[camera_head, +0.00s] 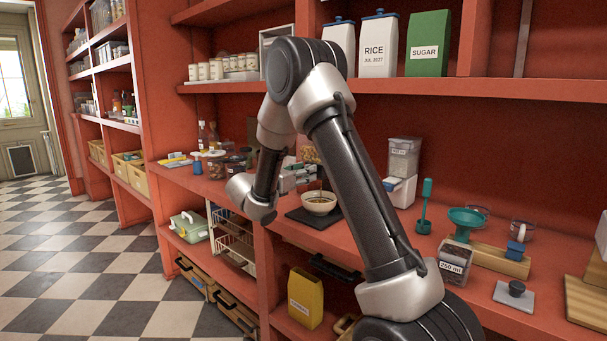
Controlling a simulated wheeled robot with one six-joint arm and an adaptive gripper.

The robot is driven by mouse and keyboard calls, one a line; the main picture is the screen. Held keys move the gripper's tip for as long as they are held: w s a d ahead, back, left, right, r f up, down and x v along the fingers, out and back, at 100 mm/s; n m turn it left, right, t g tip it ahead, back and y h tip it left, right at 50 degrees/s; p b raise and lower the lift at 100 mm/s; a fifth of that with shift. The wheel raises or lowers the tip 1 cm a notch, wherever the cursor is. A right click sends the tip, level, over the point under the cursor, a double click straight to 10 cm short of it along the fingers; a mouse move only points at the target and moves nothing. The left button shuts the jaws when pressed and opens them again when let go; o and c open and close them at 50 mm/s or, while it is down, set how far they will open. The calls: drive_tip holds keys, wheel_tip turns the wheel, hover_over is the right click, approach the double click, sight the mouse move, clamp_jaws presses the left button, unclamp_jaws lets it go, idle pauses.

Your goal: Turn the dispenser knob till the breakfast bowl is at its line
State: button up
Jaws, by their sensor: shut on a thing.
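The white breakfast bowl (319,208) sits on a dark flat mat (304,217) on the counter. Some brownish content shows inside it; its line is too small to make out. Part of the dispenser, with tan contents (309,154), shows above the bowl, mostly hidden behind my arm. A thin dark streak shows between the dispenser and the bowl, too small to identify. My gripper (298,178) reaches in from the left at the dispenser's front, just above the bowl. It is shut on the dispenser knob, which its fingers hide.
A clear-topped white dispenser (403,165) stands to the right. Beyond it are a teal masher-like tool (425,208), a teal funnel (466,216) and a labelled jar (455,260). Jars and bottles (213,160) crowd the left. The upper shelf (420,88) overhangs the counter.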

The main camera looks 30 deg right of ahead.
drive_tip(key=m, duration=0.5)
drive_tip(key=o, duration=1)
drive_tip(key=v, duration=1.2)
